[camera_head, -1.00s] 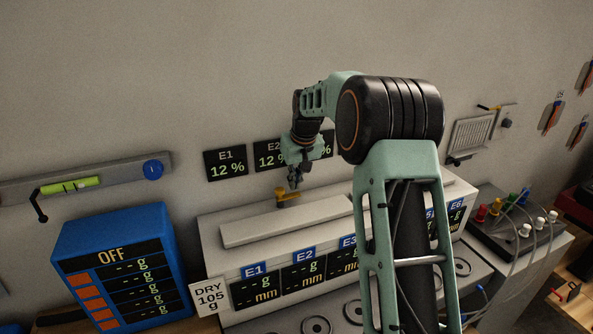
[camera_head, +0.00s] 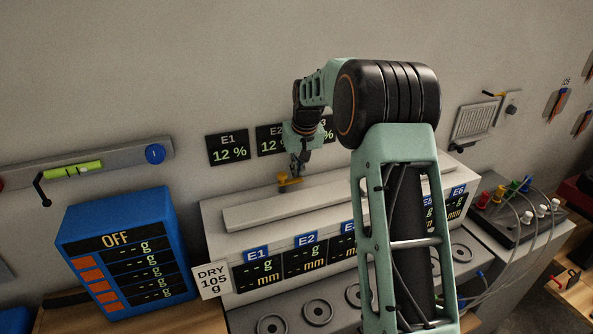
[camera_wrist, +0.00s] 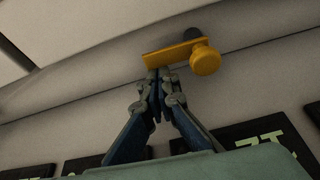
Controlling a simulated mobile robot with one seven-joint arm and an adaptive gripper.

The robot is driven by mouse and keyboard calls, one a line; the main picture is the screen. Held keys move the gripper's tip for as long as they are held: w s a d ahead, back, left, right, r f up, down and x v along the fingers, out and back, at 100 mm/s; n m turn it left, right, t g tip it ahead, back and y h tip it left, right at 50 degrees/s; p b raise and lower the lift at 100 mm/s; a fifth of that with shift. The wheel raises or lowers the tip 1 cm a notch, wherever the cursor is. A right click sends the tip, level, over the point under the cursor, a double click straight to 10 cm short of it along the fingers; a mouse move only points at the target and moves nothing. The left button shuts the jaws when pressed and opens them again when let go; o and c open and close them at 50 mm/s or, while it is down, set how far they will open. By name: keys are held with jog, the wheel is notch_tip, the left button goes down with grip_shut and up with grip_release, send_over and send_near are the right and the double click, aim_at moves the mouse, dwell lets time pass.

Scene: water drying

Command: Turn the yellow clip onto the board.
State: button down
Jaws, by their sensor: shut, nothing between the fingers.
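The yellow clip (camera_head: 288,182) sits on top of the long pale housing, near the back wall. In the wrist view the clip (camera_wrist: 172,55) is a flat bar with a round knob (camera_wrist: 205,60) at its right end. The pale board (camera_head: 270,210) lies along the top of the housing in front of the clip. My gripper (camera_head: 297,172) is shut and empty, pointing down beside the clip. In the wrist view its fingertips (camera_wrist: 160,75) are together right at the bar's edge, left of the knob. I cannot tell whether they touch it.
Displays E1 (camera_head: 228,147) and E2 (camera_head: 270,139) hang on the wall behind my gripper. A blue unit marked OFF (camera_head: 120,250) stands at the left. A white DRY 105 g sign (camera_head: 213,280) stands at the housing's left corner. A connector box (camera_head: 510,210) is at the right.

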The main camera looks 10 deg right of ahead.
aim_at(305, 193)
jog(key=shift+s, duration=0.1)
jog(key=m, duration=0.1)
jog(key=s+m+h+b, duration=0.1)
jog(key=m, duration=0.1)
jog(key=shift+s+d+f, duration=0.1)
jog(key=shift+d, duration=0.05)
jog(key=s+m, duration=0.1)
jog(key=m, duration=0.1)
jog(key=s+m+h+b, duration=0.1)
jog(key=m, duration=0.1)
jog(key=shift+g, duration=0.3)
jog(key=m, duration=0.1)
jog(key=s+m, duration=0.1)
jog(key=m+h, duration=0.1)
jog(key=m, duration=0.1)
jog(key=shift+s+a+g, duration=0.25)
jog(key=shift+s+g, duration=0.05)
jog(key=shift+g, duration=0.1)
jog(key=m, duration=0.1)
jog(key=s+m, duration=0.1)
jog(key=m, duration=0.1)
jog(key=shift+s+a+g+h, duration=0.1)
jog(key=shift+a+g+h, duration=0.3)
jog(key=shift+s+d, duration=0.1)
jog(key=shift+s+d+b, duration=0.35)
jog(key=shift+s, duration=0.2)
